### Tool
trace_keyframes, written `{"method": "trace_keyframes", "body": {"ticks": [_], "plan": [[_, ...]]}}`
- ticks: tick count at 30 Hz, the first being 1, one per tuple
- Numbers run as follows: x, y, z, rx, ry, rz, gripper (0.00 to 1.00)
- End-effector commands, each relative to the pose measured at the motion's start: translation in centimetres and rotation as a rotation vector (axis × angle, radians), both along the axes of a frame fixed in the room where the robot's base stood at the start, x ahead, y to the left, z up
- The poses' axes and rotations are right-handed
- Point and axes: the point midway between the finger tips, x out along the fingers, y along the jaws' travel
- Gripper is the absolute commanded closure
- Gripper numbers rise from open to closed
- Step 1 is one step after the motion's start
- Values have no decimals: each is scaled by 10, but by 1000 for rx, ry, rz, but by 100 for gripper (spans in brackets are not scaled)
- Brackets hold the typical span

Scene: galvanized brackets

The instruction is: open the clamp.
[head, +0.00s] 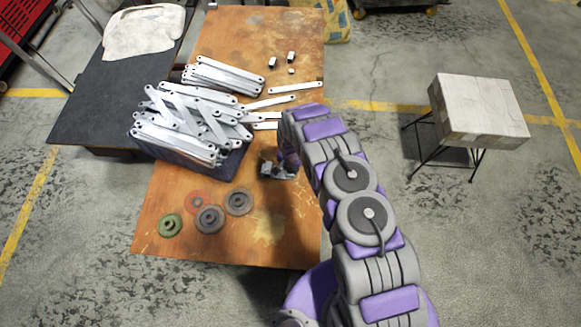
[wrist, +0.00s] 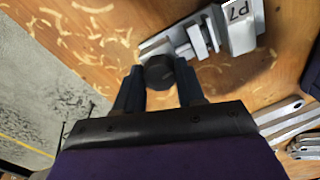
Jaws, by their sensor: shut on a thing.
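The clamp (head: 272,171) is a small grey metal device on the wooden table, left of my arm in the head view. In the wrist view the clamp (wrist: 205,36) shows light metal plates and a block marked "P7". A dark round knob (wrist: 160,71) sits at its near end. My gripper (wrist: 160,84) is shut on this knob, with one dark finger on each side. In the head view my arm mostly hides the gripper.
White brackets (head: 190,122) lie piled on a dark blue container left of the clamp, with loose strips (head: 295,87) behind. Several discs (head: 210,218) lie at the front left. The table's front right is clear. A box on a stand (head: 478,110) is apart at right.

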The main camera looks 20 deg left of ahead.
Motion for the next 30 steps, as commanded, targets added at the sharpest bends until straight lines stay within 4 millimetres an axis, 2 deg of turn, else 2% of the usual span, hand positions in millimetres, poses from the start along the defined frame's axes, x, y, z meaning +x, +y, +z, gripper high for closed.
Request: {"method": "trace_keyframes", "body": {"ticks": [5,8,30], "plan": [[0,0,0,0,0,5,92],[0,0,1,0,0,77,92],[0,0,0,3,0,1285,92]]}}
